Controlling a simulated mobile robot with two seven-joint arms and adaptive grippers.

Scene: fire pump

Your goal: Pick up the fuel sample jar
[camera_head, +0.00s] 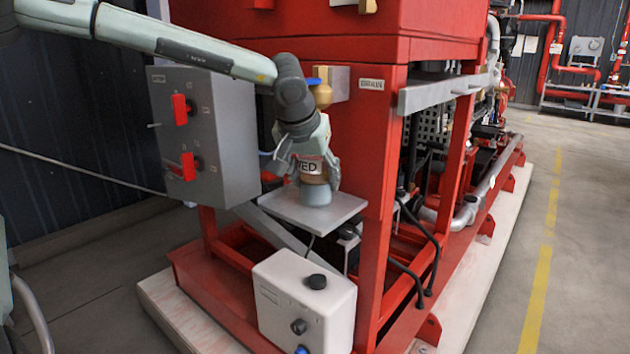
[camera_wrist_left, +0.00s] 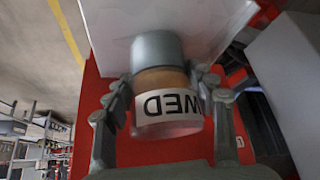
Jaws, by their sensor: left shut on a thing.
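The fuel sample jar (camera_head: 316,193) has a grey end at the bottom, an amber band and a white label with dark letters. It is upright at the small grey shelf (camera_head: 345,209) on the red frame. My left gripper (camera_head: 306,172) comes down from above, shut on the jar with a finger on each side. The left wrist view shows the jar (camera_wrist_left: 160,78) between the fingers of the left gripper (camera_wrist_left: 165,105), its label upside down there. The grey end is at the shelf surface (camera_wrist_left: 115,22); I cannot tell whether they touch. My right gripper is not in view.
A grey control box (camera_head: 222,130) with red handles stands left of the jar. A white box (camera_head: 300,300) with dark knobs is below the shelf. A red post (camera_head: 365,150) rises close behind the shelf. Open floor (camera_head: 590,220) lies to the right.

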